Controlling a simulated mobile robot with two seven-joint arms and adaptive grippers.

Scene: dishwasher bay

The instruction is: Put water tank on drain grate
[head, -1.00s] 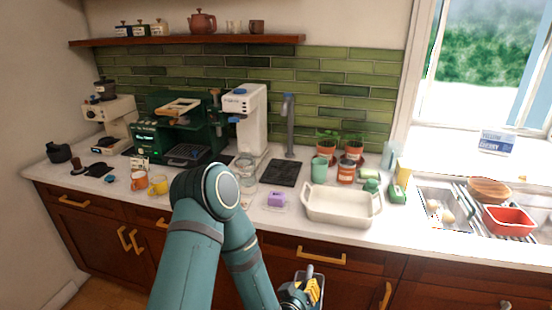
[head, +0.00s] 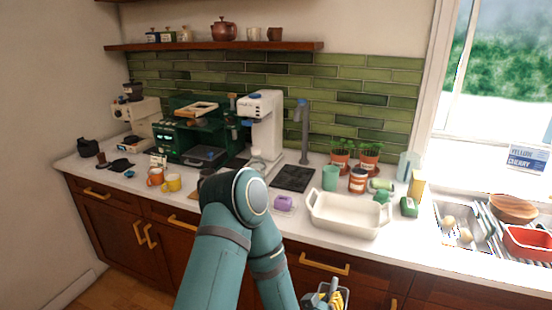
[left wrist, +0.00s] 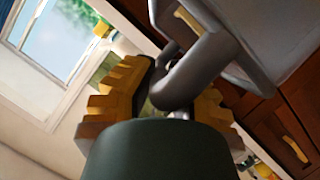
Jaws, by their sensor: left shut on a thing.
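My left gripper (head: 331,297) is low at the bottom edge of the head view, in front of the cabinet doors and below the counter. In the left wrist view its yellow fingers (left wrist: 168,92) are shut on the thick grey handle (left wrist: 196,68) of a grey container, which I take to be the water tank (left wrist: 240,42). Only a small part of the tank shows in the head view (head: 345,294). The drain grate (head: 293,178) is a dark, flat panel on the counter, in front of the grey tap, and looks bare. My right gripper is not in view.
A cream baking dish (head: 347,221) and a purple sponge-like block (head: 284,202) stand near the counter's front edge. A white machine (head: 262,130) stands left of the grate. A green cup (head: 331,178) and a jar (head: 357,180) stand to its right.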

